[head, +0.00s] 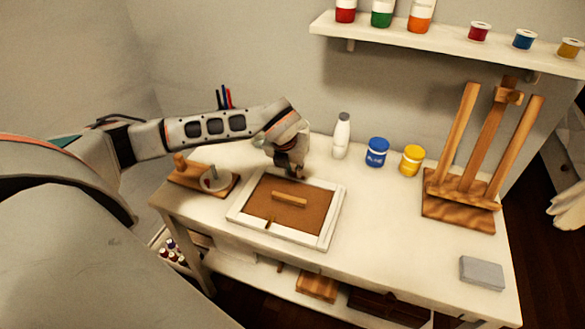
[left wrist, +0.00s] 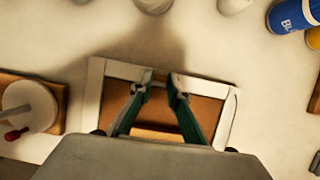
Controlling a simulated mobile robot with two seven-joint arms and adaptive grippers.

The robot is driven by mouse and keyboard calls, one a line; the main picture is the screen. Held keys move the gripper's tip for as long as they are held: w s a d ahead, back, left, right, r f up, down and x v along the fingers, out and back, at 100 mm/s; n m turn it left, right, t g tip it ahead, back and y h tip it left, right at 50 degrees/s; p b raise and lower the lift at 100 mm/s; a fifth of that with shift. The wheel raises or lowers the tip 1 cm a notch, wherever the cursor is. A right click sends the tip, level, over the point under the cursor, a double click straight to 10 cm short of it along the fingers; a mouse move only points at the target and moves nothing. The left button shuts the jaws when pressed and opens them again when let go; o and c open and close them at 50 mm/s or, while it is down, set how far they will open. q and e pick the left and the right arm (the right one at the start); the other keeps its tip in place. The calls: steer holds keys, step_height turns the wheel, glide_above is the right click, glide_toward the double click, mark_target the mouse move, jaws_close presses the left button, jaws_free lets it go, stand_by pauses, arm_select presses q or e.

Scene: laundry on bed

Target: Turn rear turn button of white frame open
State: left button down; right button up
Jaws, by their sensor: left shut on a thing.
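The white frame (head: 334,215) lies flat on the table, with a brown backing panel (head: 265,192) inside it and a light wooden bar (head: 289,199) across the panel's middle. A small front turn button (head: 268,223) shows at the near edge. My left gripper (head: 296,174) is at the middle of the frame's rear edge, pointing down. In the left wrist view its fingertips (left wrist: 159,88) close around the small rear turn button, which is mostly hidden between them. I cannot tell its exact angle. My right gripper is out of view.
A wooden stand with a round white disc (head: 216,181) is left of the frame. A white bottle (head: 341,135), blue jar (head: 377,152) and yellow jar (head: 411,160) stand behind at right. An easel (head: 459,212) and grey block (head: 481,272) are farther right. Table between is clear.

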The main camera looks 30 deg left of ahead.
arm_select(q)
steer(key=c, duration=1.9)
jaws_free()
steer(key=v, duration=1.2)
steer(key=shift+f, duration=0.1)
